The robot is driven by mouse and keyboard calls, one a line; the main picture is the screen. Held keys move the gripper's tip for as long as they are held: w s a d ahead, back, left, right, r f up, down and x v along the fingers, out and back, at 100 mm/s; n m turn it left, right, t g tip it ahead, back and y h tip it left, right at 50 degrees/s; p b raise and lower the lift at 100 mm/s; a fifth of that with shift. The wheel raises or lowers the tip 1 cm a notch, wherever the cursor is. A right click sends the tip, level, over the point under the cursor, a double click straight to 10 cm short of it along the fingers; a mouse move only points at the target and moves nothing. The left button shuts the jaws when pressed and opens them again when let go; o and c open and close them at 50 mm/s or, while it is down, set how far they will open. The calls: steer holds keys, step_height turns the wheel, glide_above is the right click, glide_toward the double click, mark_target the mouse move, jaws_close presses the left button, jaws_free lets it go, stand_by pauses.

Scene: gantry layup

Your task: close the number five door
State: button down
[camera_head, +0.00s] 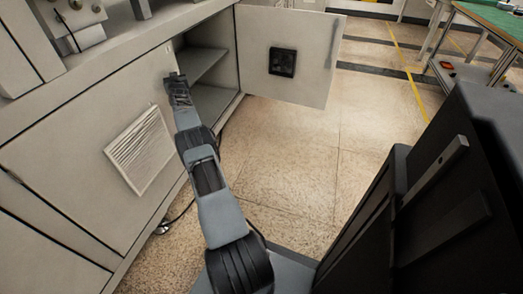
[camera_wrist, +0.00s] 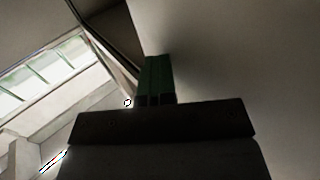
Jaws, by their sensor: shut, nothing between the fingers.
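A pale cabinet door (camera_head: 300,55) with a square black vent stands wide open in the head view, swung out to the right of a cabinet opening with a shelf (camera_head: 205,65). I can read no number on it. My gripper (camera_head: 176,78) is shut and empty, at the left edge of the opening, in front of the cabinet face and apart from the open door. In the wrist view the dark fingers (camera_wrist: 155,82) are together beside a large pale surface; I cannot tell whether they touch it.
A shut cabinet panel (camera_head: 85,150) with a white louvred vent (camera_head: 140,150) lies left of my arm. Cables lie on the floor by the cabinet's base. The speckled floor (camera_head: 285,150) below the open door is clear. A green-topped table (camera_head: 495,20) stands at the far right.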

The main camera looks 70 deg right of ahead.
steer(key=shift+w+a+r, duration=0.2)
steer(key=shift+r, duration=0.35)
steer(key=shift+w+a+r, duration=0.15)
steer(key=shift+w+r, duration=0.05)
steer(key=shift+r, duration=0.3)
steer(key=shift+f, duration=0.1)
steer(key=s+d+f+b, duration=0.2)
steer(key=s+b, duration=0.4)
steer(key=s, duration=0.8)
steer(key=shift+s, duration=0.4)
steer(key=shift+r, duration=0.1)
